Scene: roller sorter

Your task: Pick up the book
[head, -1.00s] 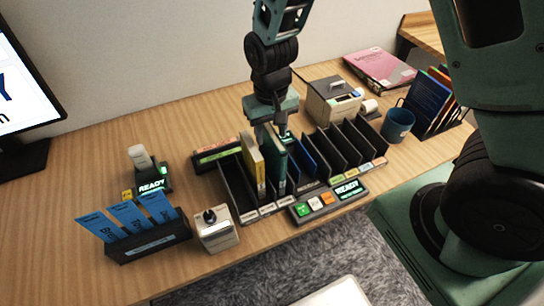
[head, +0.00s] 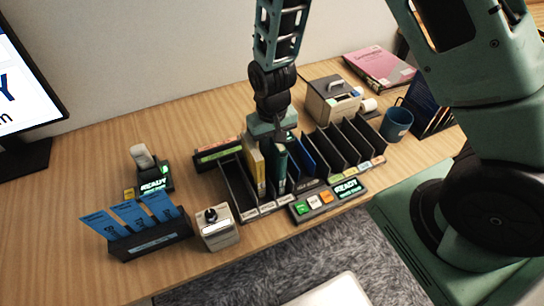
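A black slotted sorter (head: 232,190) stands on the desk with upright books in its left slots. They are a yellow book (head: 254,168), a dark green book (head: 279,168) and a blue book (head: 308,158). My gripper (head: 279,145) points down at the tops of the yellow and green books. Its fingers are small, dark and partly hidden there, so I cannot tell whether they touch or hold a book. A pink book (head: 380,68) lies flat at the back right.
A ready panel with buttons (head: 328,200) sits before the sorter. A card holder (head: 150,240), a small box with a knob (head: 217,228), a scanner (head: 144,160), a beige machine (head: 332,100) and a blue mug (head: 396,124) stand around it.

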